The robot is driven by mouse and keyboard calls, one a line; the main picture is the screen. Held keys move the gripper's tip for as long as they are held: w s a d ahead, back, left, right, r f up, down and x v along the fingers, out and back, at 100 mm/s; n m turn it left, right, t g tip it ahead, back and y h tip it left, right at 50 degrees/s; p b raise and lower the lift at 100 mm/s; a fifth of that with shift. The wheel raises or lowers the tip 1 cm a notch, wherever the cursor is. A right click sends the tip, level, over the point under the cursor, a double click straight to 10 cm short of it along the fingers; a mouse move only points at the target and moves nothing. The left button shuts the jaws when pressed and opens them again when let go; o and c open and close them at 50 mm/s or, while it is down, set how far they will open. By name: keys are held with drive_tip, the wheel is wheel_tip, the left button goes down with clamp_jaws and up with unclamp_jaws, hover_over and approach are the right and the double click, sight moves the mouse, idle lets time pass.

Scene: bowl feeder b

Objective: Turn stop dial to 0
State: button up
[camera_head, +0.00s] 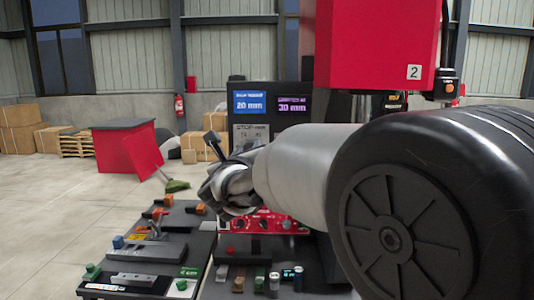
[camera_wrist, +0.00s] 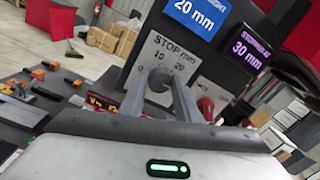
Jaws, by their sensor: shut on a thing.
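The stop dial (camera_wrist: 159,80) sits on a pale plate (camera_wrist: 160,48) marked "STOP mm", with scale numbers such as 10 and 20 around it. My gripper (camera_wrist: 160,84) is shut on the dial, a finger on each side; the fingers hide much of it and the lower scale, so I cannot tell where its pointer stands. In the head view the plate (camera_head: 250,130) shows above my gripper, and my arm hides the dial. Above the plate, a blue display (camera_wrist: 195,12) reads 20 mm and a purple display (camera_wrist: 250,47) reads 30 mm.
A red machine head (camera_head: 375,45) hangs at the upper right. A red panel with black knobs (camera_head: 262,223) lies below my gripper. A dark bench (camera_head: 185,220) with several tools and blocks stands at the lower left. Open floor (camera_head: 60,215) lies farther left.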

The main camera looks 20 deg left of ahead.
drive_tip(key=shift+w+d+f+n+g+y+p, duration=0.1)
drive_tip(key=shift+n+y+p, duration=0.6)
drive_tip(key=shift+n, duration=5.25)
drive_tip(key=shift+s+d+n+g+h+p, duration=0.1)
drive_tip(key=shift+n+p, duration=1.2)
drive_tip(key=shift+n, duration=4.7)
drive_tip(key=shift+w+d+f+n+g+y+p, duration=0.1)
drive_tip(key=shift+n+y+p, duration=0.6)
drive_tip(key=shift+n, duration=5.25)
drive_tip(key=shift+h+p, duration=0.3)
drive_tip(key=shift+p, duration=0.05)
drive_tip(key=o, duration=1)
drive_tip(key=shift+o, duration=0.2)
drive_tip(key=shift+f, duration=0.1)
